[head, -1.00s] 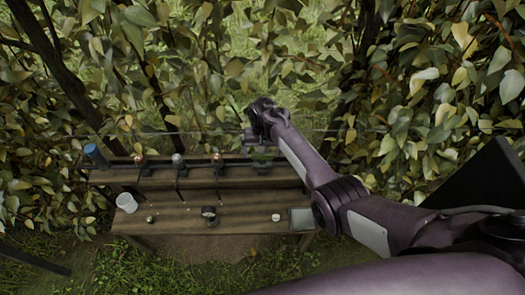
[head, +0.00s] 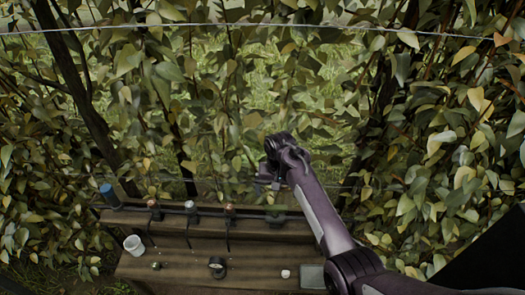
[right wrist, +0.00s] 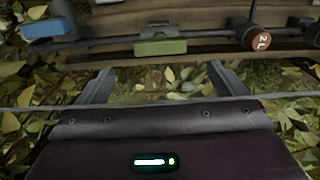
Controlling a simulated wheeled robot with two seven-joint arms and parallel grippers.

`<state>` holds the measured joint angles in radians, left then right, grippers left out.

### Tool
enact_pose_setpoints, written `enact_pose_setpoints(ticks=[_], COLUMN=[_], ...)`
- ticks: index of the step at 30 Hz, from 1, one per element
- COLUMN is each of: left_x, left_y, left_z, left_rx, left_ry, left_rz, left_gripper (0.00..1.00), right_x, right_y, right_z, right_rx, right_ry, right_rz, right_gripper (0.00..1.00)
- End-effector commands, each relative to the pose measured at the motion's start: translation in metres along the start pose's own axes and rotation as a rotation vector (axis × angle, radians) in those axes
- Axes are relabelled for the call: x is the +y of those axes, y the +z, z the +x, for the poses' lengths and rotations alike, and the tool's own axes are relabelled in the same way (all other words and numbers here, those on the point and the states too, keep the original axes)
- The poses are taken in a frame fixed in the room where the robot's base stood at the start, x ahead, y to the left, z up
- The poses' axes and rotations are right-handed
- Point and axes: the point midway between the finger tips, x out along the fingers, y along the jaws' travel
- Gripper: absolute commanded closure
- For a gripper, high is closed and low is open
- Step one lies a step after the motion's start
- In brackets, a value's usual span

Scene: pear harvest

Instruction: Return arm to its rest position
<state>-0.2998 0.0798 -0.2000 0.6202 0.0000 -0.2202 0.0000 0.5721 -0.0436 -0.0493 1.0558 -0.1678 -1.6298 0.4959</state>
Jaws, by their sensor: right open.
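My right arm, dark purple-grey, reaches in from the lower right of the head view. Its gripper (head: 268,180) is above the back edge of the wooden bench (head: 185,268), in front of the foliage. In the right wrist view the two fingers of this gripper (right wrist: 160,82) stand wide apart with nothing between them. Leaves and the bench show beyond them. My left arm and gripper are not in view.
A wire (head: 240,25) crosses the top. Leafy branches crowd both sides.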

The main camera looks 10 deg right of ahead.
Motion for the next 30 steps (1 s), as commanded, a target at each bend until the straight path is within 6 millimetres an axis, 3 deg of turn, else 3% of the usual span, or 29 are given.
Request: enact_pose_setpoints(ticks=[5,8,11,16,21,30], left_x=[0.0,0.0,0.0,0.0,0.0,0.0], left_y=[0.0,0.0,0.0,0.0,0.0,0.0], left_z=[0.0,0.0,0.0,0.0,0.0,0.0], left_rx=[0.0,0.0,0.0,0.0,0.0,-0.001], left_ry=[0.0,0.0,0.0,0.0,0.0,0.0], left_rz=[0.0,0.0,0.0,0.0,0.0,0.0], left_gripper=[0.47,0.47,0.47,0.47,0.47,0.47], right_x=[0.002,0.01,0.025,0.052,0.072,0.085], right_y=[0.003,0.014,0.038,0.098,0.16,0.223], right_z=[0.002,0.009,0.018,0.019,-0.002,-0.041], right_rx=[0.002,0.017,0.049,0.123,0.193,0.262], right_ry=[0.001,0.001,0.001,0.003,-0.001,-0.014], right_rz=[-0.003,-0.017,-0.049,-0.141,-0.242,-0.351], right_gripper=[0.05,0.05,0.05,0.05,0.05,0.05])
